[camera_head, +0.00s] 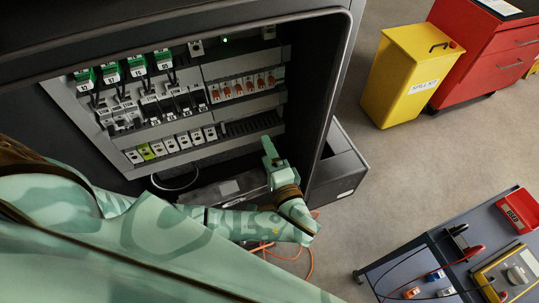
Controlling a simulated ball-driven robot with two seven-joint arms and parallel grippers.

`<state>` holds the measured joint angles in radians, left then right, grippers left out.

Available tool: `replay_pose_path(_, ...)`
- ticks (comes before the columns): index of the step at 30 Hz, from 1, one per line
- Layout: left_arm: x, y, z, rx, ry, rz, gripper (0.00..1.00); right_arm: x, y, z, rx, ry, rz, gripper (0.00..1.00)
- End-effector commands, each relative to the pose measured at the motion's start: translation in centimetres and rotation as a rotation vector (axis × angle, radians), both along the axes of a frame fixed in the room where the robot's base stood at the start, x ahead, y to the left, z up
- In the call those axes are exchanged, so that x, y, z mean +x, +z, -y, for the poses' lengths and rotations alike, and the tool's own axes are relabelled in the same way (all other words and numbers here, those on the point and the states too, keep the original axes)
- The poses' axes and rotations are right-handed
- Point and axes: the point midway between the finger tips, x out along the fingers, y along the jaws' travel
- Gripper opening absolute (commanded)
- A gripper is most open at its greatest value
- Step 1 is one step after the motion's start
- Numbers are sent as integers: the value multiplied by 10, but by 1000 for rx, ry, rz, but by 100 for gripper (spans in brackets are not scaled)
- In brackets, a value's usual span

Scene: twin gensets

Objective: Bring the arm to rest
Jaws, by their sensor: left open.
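My left arm (240,222) is mint green and reaches in from the left across the bottom of the view. Its wrist bends upward, and my left gripper (271,151) points up at the lower right of the open cabinet (345,60). The gripper is open with nothing seen between its fingers. It shows in front of the dark slotted strip at the end of the lowest row; whether it touches the cabinet I cannot tell. My right gripper is not in view.
The cabinet holds rows of breakers (165,145) and green-topped modules (137,66). A yellow spill kit bin (408,75) and red drawer chest (490,50) stand at upper right. A grey cart (400,270) carries a meter and leads. An orange cable (310,262) lies below my wrist.

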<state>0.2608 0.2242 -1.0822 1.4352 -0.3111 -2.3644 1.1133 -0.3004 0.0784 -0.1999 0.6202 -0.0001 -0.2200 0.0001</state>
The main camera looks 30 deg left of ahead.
Motion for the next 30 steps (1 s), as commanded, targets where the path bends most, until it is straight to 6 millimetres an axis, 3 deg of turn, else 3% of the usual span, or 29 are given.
replay_pose_path(11, -8, -2, 6, -17, 6, -17, 70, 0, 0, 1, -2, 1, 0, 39)
replay_pose_path(14, -22, -16, 4, -129, 32, -122, 70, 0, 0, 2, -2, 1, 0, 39)
replay_pose_path(20, -71, -42, -10, -523, 64, -409, 70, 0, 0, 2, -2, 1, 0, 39)
replay_pose_path(24, -93, -36, -29, -690, 33, -471, 70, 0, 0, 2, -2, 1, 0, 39)
replay_pose_path(30, -116, -10, -61, -793, -27, -463, 70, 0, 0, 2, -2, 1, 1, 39)
